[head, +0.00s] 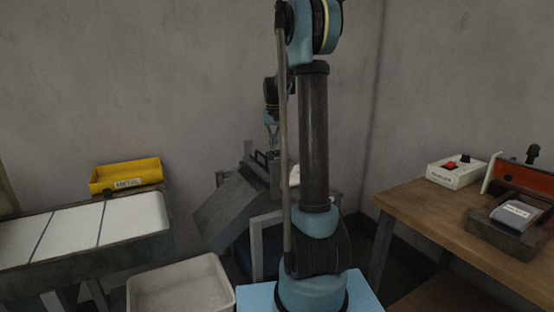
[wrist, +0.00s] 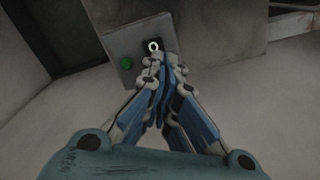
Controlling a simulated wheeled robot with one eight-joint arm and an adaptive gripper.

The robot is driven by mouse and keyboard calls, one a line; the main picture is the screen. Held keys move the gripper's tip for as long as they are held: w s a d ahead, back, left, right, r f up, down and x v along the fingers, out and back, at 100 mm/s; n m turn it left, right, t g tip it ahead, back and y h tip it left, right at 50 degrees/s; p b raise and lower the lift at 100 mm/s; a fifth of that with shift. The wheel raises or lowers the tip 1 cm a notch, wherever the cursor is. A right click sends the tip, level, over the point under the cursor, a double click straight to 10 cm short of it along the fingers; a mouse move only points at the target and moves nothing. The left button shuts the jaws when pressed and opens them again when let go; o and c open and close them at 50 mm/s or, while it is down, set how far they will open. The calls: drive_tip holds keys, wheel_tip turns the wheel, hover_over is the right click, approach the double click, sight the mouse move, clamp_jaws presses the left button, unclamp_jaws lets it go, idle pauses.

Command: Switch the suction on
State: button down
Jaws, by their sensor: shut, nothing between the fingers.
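A grey switch box (wrist: 118,42) shows at the top of the wrist view. It bears a black switch (wrist: 153,46) with a white ring mark and a round green button or lamp (wrist: 126,64). My gripper (wrist: 161,66) is shut and empty, its fingertips just below the switch in the picture. I cannot tell whether they touch it. In the head view my gripper (head: 272,143) points down over a grey metal machine (head: 230,212) with a sloping face, behind my arm. I cannot make out the switch box there.
A yellow bin labelled METAL (head: 126,176) stands behind a white-topped conveyor or table (head: 70,232) at left. A pale empty bin (head: 180,285) is in front.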

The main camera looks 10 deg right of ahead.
drive_tip(key=shift+f, duration=0.65)
idle(0.4)
drive_tip(key=shift+r, duration=3.5)
drive_tip(key=shift+s, duration=0.15)
